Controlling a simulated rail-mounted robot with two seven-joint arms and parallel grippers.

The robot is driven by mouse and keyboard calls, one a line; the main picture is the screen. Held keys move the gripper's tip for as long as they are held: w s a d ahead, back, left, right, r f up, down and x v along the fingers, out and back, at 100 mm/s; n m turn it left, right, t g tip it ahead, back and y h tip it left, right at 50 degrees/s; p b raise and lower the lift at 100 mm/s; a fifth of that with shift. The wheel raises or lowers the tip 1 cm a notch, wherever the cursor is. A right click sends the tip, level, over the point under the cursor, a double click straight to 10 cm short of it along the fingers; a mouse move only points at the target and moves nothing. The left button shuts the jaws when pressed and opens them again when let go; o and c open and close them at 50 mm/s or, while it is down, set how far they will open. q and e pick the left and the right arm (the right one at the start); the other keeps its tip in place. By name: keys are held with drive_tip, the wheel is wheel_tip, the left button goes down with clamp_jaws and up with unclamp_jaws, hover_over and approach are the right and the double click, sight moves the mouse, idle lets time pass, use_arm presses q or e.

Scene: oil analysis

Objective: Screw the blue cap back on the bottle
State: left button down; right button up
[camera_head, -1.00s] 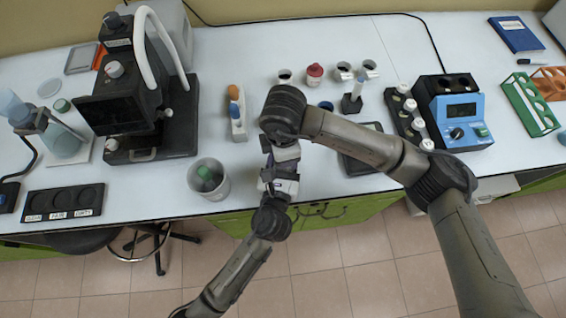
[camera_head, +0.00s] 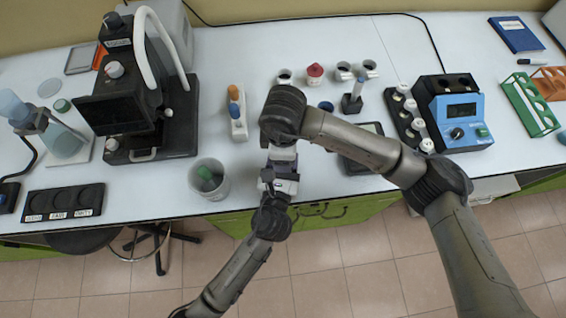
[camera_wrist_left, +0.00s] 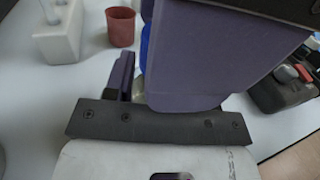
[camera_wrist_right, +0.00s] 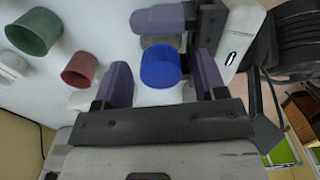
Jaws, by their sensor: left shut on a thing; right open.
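The blue cap (camera_wrist_right: 160,66) is a ridged cylinder, shown in the right wrist view at the top of the bottle (camera_wrist_right: 168,41), whose small visible part is greyish. My left gripper (camera_wrist_right: 166,18) is shut on the bottle. My right gripper (camera_wrist_right: 161,72) is open, with one purple finger on each side of the cap and a visible gap to each. In the left wrist view a strip of blue (camera_wrist_left: 146,45) shows behind a purple finger. In the head view my arms hide the bottle and cap. I cannot tell how far the cap is threaded.
A beaker (camera_head: 221,189) with a green item stands left of the grippers. A blue instrument (camera_head: 463,124) is at right. A dark flat device (camera_head: 358,164) is close by.

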drive_tip(key=shift+r, duration=0.1)
drive_tip(key=shift+r, duration=2.15)
